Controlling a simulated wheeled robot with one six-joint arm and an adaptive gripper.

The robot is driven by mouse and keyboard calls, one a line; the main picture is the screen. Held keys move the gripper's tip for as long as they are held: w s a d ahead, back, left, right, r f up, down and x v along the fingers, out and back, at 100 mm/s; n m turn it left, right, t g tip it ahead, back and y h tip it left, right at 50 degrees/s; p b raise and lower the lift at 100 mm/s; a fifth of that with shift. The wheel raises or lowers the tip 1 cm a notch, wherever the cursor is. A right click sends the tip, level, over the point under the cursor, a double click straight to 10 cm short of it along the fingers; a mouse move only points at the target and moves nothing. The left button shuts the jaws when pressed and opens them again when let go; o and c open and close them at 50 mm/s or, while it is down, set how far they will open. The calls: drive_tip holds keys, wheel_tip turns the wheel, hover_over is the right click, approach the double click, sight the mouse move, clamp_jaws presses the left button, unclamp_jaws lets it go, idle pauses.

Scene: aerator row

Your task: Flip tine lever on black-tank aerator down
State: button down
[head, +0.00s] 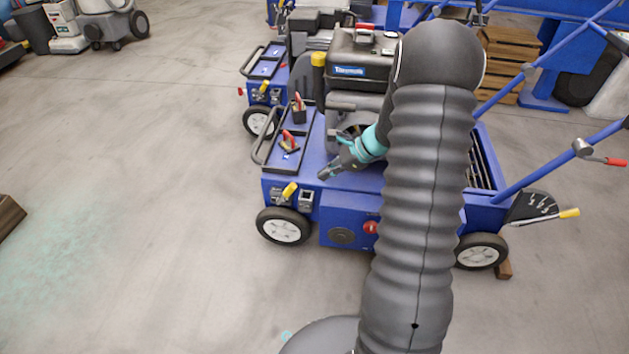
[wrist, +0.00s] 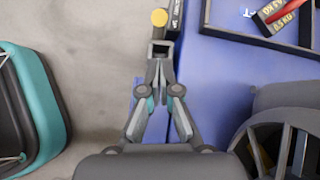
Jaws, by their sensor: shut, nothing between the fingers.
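The nearest blue aerator (head: 330,190) carries a dark, near-black tank (head: 362,42) with a blue label. A short yellow-ended lever (head: 289,190) stands tilted up at its front-left edge, beside a small square metal bracket (head: 306,200). In the wrist view its round yellow end (wrist: 160,17) shows just beyond the fingertips. My gripper (head: 323,175) is shut and empty, above the deck's left part and to the right of the lever. In the wrist view my gripper (wrist: 158,64) points at the bracket, apart from the yellow end. Whether the tips touch the bracket is unclear.
A black tray (head: 297,135) with red-handled items lies on the deck. A long blue handle with a red-gripped lever (head: 613,162) and another yellow-ended lever (head: 568,213) are at right. A second aerator (head: 268,70) stands behind. The floor (head: 150,190) at left is mostly clear.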

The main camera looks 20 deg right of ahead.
sight(286, 195)
drive_tip(key=b+x, duration=0.1)
drive_tip(key=x, duration=0.8)
drive_tip(key=shift+f, duration=0.15)
